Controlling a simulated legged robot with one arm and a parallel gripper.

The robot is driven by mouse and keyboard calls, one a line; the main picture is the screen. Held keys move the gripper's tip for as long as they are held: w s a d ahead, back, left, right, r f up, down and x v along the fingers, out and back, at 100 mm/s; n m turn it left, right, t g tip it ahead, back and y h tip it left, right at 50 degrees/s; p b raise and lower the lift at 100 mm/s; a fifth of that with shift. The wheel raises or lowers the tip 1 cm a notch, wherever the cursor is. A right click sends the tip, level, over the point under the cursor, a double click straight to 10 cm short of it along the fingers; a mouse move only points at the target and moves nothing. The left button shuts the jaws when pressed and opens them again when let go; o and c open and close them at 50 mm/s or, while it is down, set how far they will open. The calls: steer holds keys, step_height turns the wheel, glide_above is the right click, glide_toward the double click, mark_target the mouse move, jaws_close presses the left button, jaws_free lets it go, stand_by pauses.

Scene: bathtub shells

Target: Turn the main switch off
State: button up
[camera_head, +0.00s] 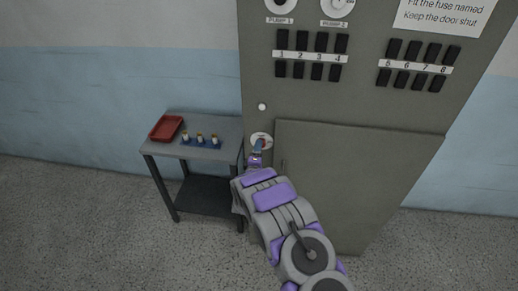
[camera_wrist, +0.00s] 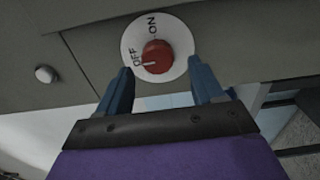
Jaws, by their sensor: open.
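The main switch is a red knob (camera_wrist: 157,57) on a round white plate (camera_wrist: 184,45) marked ON and OFF. A white line on the knob points to the left, toward the OFF mark. In the head view the plate (camera_head: 262,138) sits on the grey cabinet, beside the upper left corner of its closed lower door (camera_head: 350,175). My gripper (camera_wrist: 160,68) is open, with one blue finger on each side of the knob. Both fingers look apart from it, with the tips near the plate's edge. In the head view my gripper (camera_head: 257,148) partly covers the switch.
A white round button (camera_head: 262,106) is above the switch. Rows of black numbered switches (camera_head: 311,56) and pump dials (camera_head: 337,6) are higher on the cabinet.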

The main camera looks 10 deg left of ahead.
steer(key=s+a, duration=0.1)
steer(key=s, duration=1.3)
steer(key=shift+s, duration=0.4)
steer(key=shift+a+f, duration=0.1)
steer(key=s+d+r+m+g+y+b, duration=0.2)
steer(key=s+d+r+m+g+b, duration=0.1)
steer(key=s+d+r+m+g, duration=0.65)
steer(key=s+d+r+m+g+b, duration=0.1)
steer(key=s+d, duration=0.4)
steer(key=s, duration=0.7)
steer(key=s+d+r+m+g+h+b, duration=0.1)
steer(key=s+d+r+m+g, duration=0.3)
steer(key=s, duration=0.8)
steer(key=s+d+r+m+g+b, duration=0.1)
steer(key=s+d+g, duration=0.4)
steer(key=s, duration=0.7)
steer(key=shift+d+r+m, duration=0.55)
steer(key=shift+r+m, duration=0.2)
steer(key=shift+m, duration=0.4)
